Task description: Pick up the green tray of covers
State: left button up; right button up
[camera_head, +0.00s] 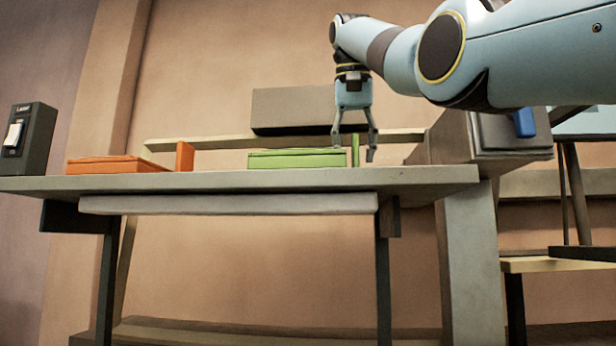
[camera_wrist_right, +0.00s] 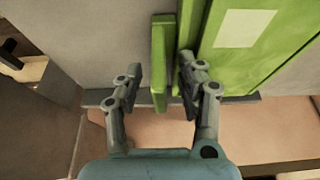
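The green tray (camera_head: 297,159) lies flat on the grey table, with an upright green handle (camera_head: 355,150) at its right end. In the right wrist view the tray (camera_wrist_right: 275,60) bears a pale label, and the handle (camera_wrist_right: 158,65) stands between my fingers. My right gripper (camera_head: 354,148) points down from above, open, one finger on each side of the handle. In the right wrist view the gripper (camera_wrist_right: 160,66) shows a gap between the left finger and the handle. Whether the right finger touches it I cannot tell. My left gripper is not in view.
An orange tray (camera_head: 117,165) with an orange upright sits farther left on the table (camera_head: 215,182). A dark box with a white switch (camera_head: 27,140) stands at the left end. A grey block (camera_head: 510,135) stands beyond the table's right end.

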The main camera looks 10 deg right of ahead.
jog(key=shift+s+r, duration=0.1)
jog(key=shift+s, duration=0.1)
jog(key=c, duration=0.4)
grip_shut()
jog(key=shift+r, duration=0.1)
